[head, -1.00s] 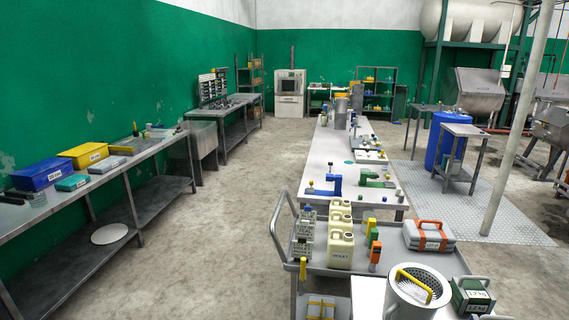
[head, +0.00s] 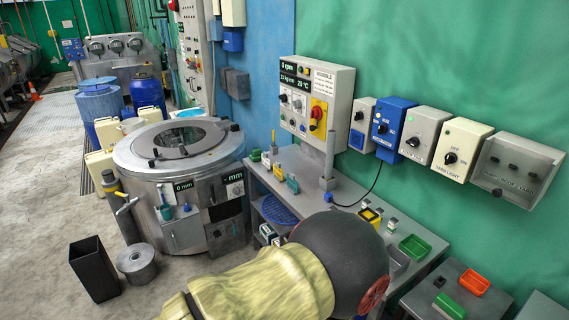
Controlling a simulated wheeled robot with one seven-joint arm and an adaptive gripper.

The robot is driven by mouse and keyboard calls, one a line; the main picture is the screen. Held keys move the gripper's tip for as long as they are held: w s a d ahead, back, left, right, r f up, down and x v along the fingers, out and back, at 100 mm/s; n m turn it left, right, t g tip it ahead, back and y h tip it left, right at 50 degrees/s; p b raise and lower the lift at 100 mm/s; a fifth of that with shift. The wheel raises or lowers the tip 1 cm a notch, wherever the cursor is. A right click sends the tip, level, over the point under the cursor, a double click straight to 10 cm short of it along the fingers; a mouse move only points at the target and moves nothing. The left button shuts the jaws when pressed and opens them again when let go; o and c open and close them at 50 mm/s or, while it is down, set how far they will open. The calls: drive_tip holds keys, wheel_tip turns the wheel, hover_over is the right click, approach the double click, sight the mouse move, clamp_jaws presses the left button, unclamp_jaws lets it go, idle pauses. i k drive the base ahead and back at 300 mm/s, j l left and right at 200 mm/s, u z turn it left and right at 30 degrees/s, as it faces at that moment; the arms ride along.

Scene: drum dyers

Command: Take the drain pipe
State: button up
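I cannot pick out the drain pipe with certainty. An upright grey pipe (head: 329,145) with a thicker base stands on the bench below the control box. A short pipe fitting with a yellow lever (head: 126,205) sticks out from the left side of the round steel drum machine (head: 180,150). My gripper is not in view.
A pale yellow sleeve-like form (head: 265,285) and dark ball (head: 340,250) block the lower middle; I cannot tell whether they are mine.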

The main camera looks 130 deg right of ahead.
sight(332, 136)
drive_tip(key=z, duration=4.9)
drive_tip(key=i+j+z, duration=0.2)
drive_tip(key=z, duration=0.25)
drive_tip(key=i+j+z, duration=0.25)
drive_tip(key=z, duration=0.15)
